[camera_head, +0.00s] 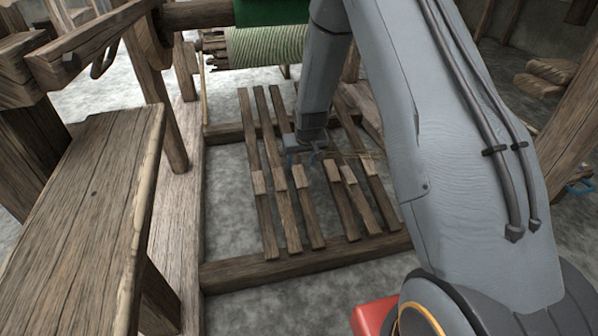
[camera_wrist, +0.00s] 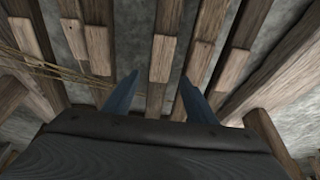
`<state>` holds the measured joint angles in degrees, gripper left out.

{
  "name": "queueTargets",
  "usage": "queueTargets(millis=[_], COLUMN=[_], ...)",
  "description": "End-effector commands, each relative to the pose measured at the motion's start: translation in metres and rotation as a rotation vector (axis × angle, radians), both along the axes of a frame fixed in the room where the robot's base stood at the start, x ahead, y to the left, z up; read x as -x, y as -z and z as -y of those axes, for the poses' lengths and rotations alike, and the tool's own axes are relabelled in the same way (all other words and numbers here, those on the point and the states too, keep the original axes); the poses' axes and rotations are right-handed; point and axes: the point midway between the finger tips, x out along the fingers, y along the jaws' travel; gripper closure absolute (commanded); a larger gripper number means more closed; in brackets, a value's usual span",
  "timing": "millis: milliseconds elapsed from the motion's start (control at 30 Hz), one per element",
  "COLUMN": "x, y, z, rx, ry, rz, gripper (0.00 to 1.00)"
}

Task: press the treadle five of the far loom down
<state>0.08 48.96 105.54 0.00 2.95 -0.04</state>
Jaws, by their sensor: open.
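The loom's treadles are long wooden slats with pale blocks on them, in two groups of three. In the head view, the fifth slat from the left (camera_head: 360,201) is in the right group; no number shows. My gripper (camera_head: 303,158), with blue fingers, is low over the gap side of the left group, left of that slat. In the wrist view my gripper (camera_wrist: 158,88) is open and empty, its two fingers either side of a slat with a pale block (camera_wrist: 163,60). Whether the fingers touch any slat is unclear. My arm hides the slats' far right part.
A wooden bench (camera_head: 85,200) stands at left. A crossbar (camera_head: 300,262) runs under the slats' near ends. A roll of pale green cloth (camera_head: 265,47) is above their far ends. Thin loose threads (camera_wrist: 50,66) cross the slats at left in the wrist view.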

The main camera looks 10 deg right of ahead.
Motion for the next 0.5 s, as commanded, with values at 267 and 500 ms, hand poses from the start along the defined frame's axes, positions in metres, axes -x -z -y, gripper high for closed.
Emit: queueTargets(millis=[267, 500], x=[-0.016, -0.025], y=[0.041, 0.062], z=[-0.001, -0.001], rx=[-0.001, -0.001], ry=[-0.001, -0.001], rz=[-0.001, -0.001], gripper=[0.48, 0.48])
